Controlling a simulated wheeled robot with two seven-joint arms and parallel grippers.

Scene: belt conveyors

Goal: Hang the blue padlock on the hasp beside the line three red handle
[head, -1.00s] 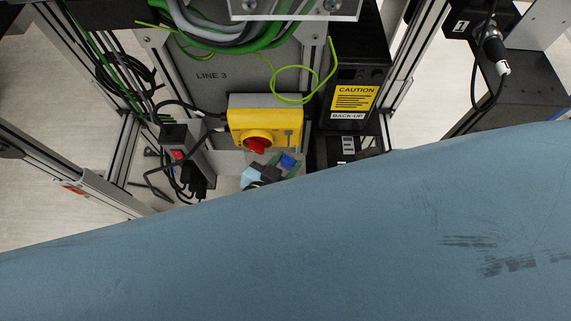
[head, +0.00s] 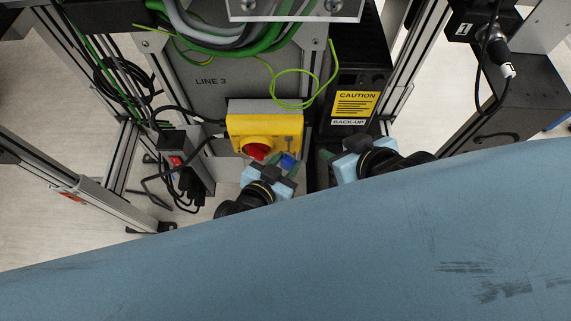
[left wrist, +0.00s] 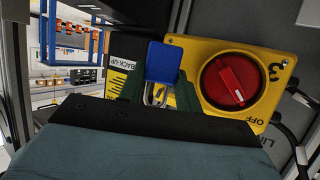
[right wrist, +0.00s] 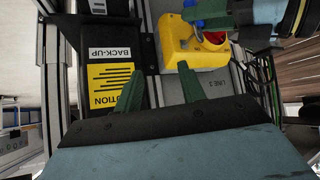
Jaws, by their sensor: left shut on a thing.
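The blue padlock (head: 287,160) is between the green fingers of my left gripper (head: 285,166), which is shut on it. In the left wrist view the padlock (left wrist: 163,62) shows its blue body, with its metal shackle (left wrist: 157,96) between the fingers. It is close to the yellow switch box (head: 265,118), beside the red handle (head: 257,151). A small grey hasp (head: 290,142) shows just above the padlock in the head view; I cannot tell whether the shackle touches it. My right gripper (head: 329,157) is open and empty, right of the padlock; its fingers also show apart in the right wrist view (right wrist: 158,92).
The LINE 3 panel (head: 225,82) is behind the box. A black back-up unit (head: 358,65) with a caution label stands right of it. Cables and a green wire loop (head: 292,102) hang above. A power strip (head: 178,160) is at left, and frame posts stand either side.

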